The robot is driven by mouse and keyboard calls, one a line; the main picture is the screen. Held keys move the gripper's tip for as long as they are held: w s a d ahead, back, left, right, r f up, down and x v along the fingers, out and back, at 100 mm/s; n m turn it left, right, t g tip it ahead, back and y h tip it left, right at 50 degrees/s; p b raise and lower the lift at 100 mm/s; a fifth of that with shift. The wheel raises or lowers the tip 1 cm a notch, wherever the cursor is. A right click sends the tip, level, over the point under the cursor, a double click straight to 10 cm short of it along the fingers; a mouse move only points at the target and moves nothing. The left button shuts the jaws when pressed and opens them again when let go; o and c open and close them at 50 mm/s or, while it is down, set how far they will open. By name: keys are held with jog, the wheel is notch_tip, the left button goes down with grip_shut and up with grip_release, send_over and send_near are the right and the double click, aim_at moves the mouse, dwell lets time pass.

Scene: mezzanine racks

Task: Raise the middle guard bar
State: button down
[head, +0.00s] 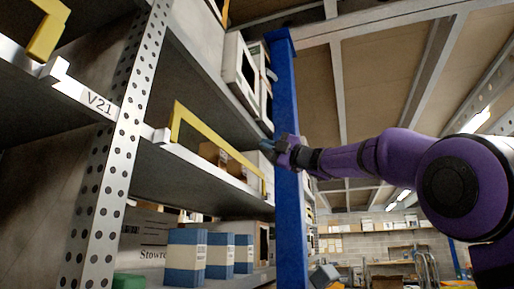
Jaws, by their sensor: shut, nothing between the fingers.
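A yellow guard bar (222,141) runs along the front of the middle shelf, right of the perforated post. It stands above the shelf's front edge, with a short leg at each end. Another yellow guard bar (47,30) shows at the upper left, cut off by the picture's edge. My gripper (267,148) is shut and empty. In the picture it lies just above the right end of the middle bar, in front of the blue post. I see a gap between them in the picture, but cannot tell the depth.
A perforated grey post (112,150) stands left, beside a shelf label V21 (99,103). A blue post (290,215) stands behind my wrist. Brown boxes (212,155) sit behind the bar, blue boxes (187,258) on the shelf below. The right side opens to a room.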

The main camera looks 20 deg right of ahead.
jog(key=shift+s+d, duration=0.8)
jog(key=shift+d, duration=0.3)
jog(key=shift+s+d, duration=0.8)
jog(key=shift+d, duration=0.3)
jog(key=s+d+f+m+t+h, duration=0.1)
jog(key=s+d+f+m+h, duration=0.2)
jog(key=f+m+h, duration=0.45)
jog(key=s+d+f+m+t+h, duration=0.2)
jog(key=s+d+f+m+h, duration=0.15)
jog(key=f+m+h, duration=0.45)
jog(key=s+d+f+m+t+h, duration=0.1)
jog(key=s+d+f+m+h, duration=0.1)
jog(key=s+f+m+h, duration=0.5)
jog(key=s+a+f+m+g+y, duration=0.1)
jog(key=s+f+g, duration=0.3)
jog(key=f, duration=0.6)
jog(key=s+a+f+m+g+y, duration=0.1)
jog(key=s+a+f+m+g, duration=0.1)
jog(key=s+f, duration=0.7)
jog(key=s+a+f+m+g+y, duration=0.1)
jog(key=s+f+m+g, duration=0.2)
jog(key=s+f+g, duration=0.3)
notch_tip(320, 180, down, 6)
jog(key=shift+s+a+r, duration=0.25)
jog(key=shift+s+a, duration=0.15)
jog(key=shift+s, duration=0.2)
jog(key=shift+y, duration=0.25)
